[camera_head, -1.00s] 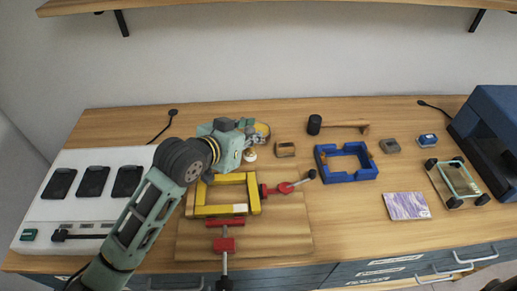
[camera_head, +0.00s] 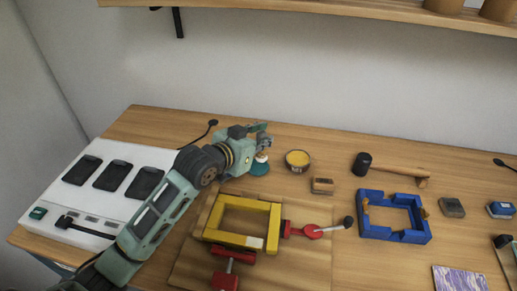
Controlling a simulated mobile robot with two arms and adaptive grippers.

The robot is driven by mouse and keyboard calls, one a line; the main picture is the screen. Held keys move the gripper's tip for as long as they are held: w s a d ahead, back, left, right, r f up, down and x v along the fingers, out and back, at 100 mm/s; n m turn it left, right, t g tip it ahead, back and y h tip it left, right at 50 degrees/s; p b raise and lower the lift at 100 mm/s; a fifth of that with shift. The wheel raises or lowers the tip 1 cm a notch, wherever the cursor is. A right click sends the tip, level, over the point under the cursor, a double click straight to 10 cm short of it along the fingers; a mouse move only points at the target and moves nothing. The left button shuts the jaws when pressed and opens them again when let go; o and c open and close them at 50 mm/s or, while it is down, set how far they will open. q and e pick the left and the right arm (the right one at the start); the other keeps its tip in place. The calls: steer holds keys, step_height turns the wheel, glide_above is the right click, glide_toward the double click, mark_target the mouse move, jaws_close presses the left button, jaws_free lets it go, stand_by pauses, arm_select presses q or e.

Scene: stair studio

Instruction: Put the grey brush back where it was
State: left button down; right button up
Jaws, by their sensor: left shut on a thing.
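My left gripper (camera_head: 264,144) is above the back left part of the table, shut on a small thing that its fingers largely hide. A pale part (camera_head: 261,157) and a rounded teal part (camera_head: 259,168) show just below the fingers. I cannot tell whether these belong to the held thing, or whether it is the grey brush. A small dark grey block (camera_head: 452,207) lies at the right, apart from the gripper. I cannot tell whether it is a brush. My right gripper is not in view.
A yellow-filled tin (camera_head: 298,153) and a wooden block (camera_head: 322,186) stand right of the gripper. A yellow frame (camera_head: 213,236) with red clamps lies in front. Further right are a mallet (camera_head: 395,169) and blue frame (camera_head: 376,232). A white charger (camera_head: 45,207) is at left.

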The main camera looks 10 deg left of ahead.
arm_select(q)
steer(key=shift+w+a+f, duration=0.4)
steer(key=shift+a+f, duration=0.1)
steer(key=shift+a, duration=0.15)
step_height(320, 180, down, 3)
steer(key=shift+f, duration=0.55)
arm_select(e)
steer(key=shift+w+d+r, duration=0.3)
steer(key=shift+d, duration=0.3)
arm_select(q)
steer(key=c, duration=2)
jaws_free()
steer(key=shift+f, duration=0.15)
steer(key=shift+c, duration=0.2)
steer(key=o, duration=0.5)
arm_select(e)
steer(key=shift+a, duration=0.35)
